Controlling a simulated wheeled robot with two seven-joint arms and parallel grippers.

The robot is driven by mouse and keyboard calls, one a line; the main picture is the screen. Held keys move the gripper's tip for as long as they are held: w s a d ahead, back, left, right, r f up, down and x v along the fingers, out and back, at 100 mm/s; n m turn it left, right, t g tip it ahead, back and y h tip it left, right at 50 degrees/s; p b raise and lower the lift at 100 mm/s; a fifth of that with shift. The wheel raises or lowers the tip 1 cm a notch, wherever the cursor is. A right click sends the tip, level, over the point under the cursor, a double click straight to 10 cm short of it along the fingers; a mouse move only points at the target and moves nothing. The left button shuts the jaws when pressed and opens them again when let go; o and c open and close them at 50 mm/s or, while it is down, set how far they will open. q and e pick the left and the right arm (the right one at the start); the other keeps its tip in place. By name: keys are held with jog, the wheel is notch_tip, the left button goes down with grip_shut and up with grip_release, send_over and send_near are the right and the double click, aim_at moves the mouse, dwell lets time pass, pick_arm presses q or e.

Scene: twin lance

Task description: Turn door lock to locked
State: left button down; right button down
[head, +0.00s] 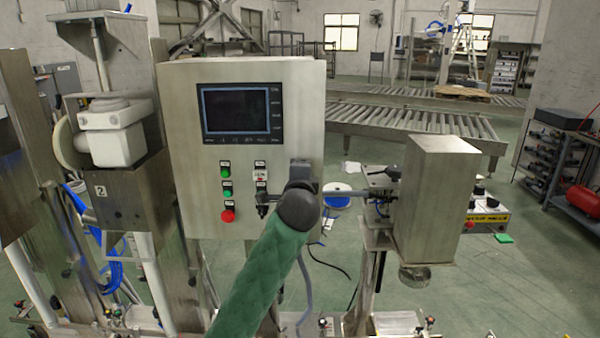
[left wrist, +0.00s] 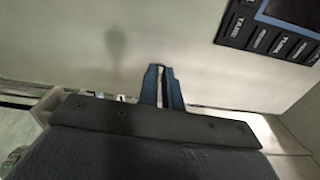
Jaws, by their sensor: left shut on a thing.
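A grey control cabinet (head: 178,130) with a dark screen (head: 240,110) stands in the middle of the head view. My left arm comes up from the bottom in a green sleeve. Its gripper (head: 302,172) is at the cabinet's lower right front, and the fingers are mostly hidden there. In the left wrist view, the two blue-grey fingers (left wrist: 162,78) are close together against the cabinet's pale face (left wrist: 205,75), with a narrow gap between them. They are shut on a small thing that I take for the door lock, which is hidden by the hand. My right gripper is out of view.
Green buttons (head: 227,188) and a red button (head: 227,215) sit left of my left gripper. A metal box (head: 435,200) on a stand is close on the right. A white-topped machine (head: 115,135) is on the left. Roller conveyors (head: 410,122) stand behind.

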pick_arm(q)
jog(key=shift+f+n, duration=0.1)
jog(key=shift+n, duration=0.3)
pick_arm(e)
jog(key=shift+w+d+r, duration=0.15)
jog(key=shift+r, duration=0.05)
pick_arm(q)
jog(key=c, duration=1.6)
grip_release()
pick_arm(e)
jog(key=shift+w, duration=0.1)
